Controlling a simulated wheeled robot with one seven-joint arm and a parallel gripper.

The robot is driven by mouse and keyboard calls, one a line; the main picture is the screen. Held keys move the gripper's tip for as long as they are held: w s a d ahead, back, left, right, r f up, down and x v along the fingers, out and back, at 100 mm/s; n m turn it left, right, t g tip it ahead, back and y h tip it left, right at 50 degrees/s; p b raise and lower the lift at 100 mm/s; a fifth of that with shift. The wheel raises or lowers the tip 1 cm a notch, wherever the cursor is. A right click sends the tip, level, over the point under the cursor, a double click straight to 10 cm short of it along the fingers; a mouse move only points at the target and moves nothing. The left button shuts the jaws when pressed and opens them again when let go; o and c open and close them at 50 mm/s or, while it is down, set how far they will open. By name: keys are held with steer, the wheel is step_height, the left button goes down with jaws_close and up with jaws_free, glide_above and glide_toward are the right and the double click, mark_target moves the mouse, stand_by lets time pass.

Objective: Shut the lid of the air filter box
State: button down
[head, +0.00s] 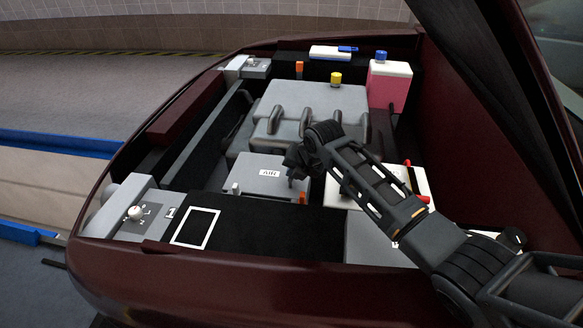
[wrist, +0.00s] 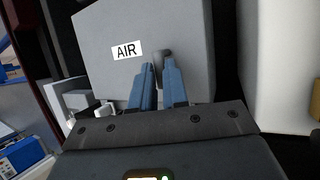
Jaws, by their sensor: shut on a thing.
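The air filter box lid (head: 258,184) is a grey panel with a white AIR label, in the middle of the engine bay in the head view. It looks about level there, but I cannot tell whether it is fully down. In the wrist view the lid (wrist: 190,30) fills the upper middle, label to the left of my fingers. My gripper (head: 292,172) is over the lid's right side. In the wrist view the blue fingers of my gripper (wrist: 158,78) are closed around a small dark grey knob (wrist: 166,54) on the lid. Most of the box below is hidden.
An orange clip (head: 302,198) and a pale clip (head: 235,188) are at the box's front edge. A grey engine cover (head: 325,100) stands behind, and a white-topped battery-like block (head: 345,196) is to the right. The raised hood (head: 490,110) bounds the right side.

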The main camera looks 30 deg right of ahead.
steer(key=shift+s+d+f, duration=0.35)
steer(key=shift+d+f, duration=0.05)
steer(key=shift+f, duration=0.35)
steer(key=c, duration=1.1)
jaws_free()
steer(key=shift+w, duration=0.1)
steer(key=shift+a+r, duration=0.15)
steer(key=shift+r, duration=0.15)
steer(key=shift+r, duration=0.15)
steer(key=v, duration=0.7)
steer(key=shift+r, duration=0.2)
